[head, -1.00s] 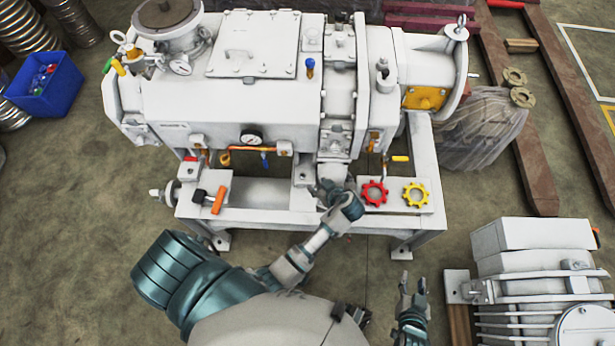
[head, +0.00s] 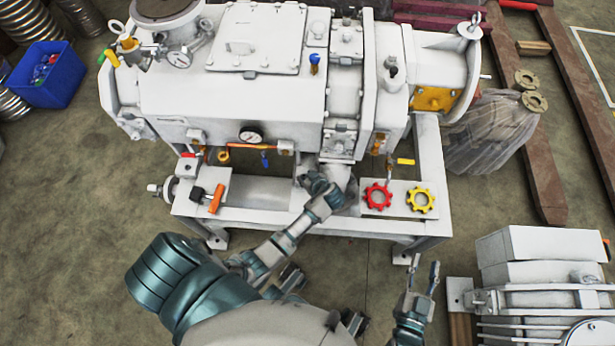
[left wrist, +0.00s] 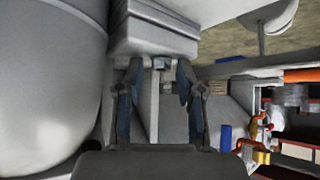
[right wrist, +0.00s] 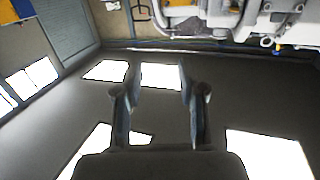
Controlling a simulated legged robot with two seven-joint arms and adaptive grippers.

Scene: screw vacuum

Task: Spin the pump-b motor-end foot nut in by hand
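The large white pump (head: 245,100) stands on a white frame in the head view. My left gripper (head: 318,183) is at the frame's front rail, below the pump's motor-side section. In the left wrist view its two fingers (left wrist: 160,68) are apart. A small dark nut-like piece (left wrist: 161,63) shows between the fingertips, beneath a grey block; I cannot tell whether the fingers touch it. The nut cannot be made out in the head view, where my gripper covers that spot. My right gripper (head: 424,277) is open and empty over the floor, in front of the frame.
A red handwheel (head: 377,197) and a yellow handwheel (head: 420,201) sit right of my left gripper. An orange-handled tool (head: 216,199) lies left. A finned white machine (head: 540,275) stands at lower right. A blue bin (head: 45,75) is at far left.

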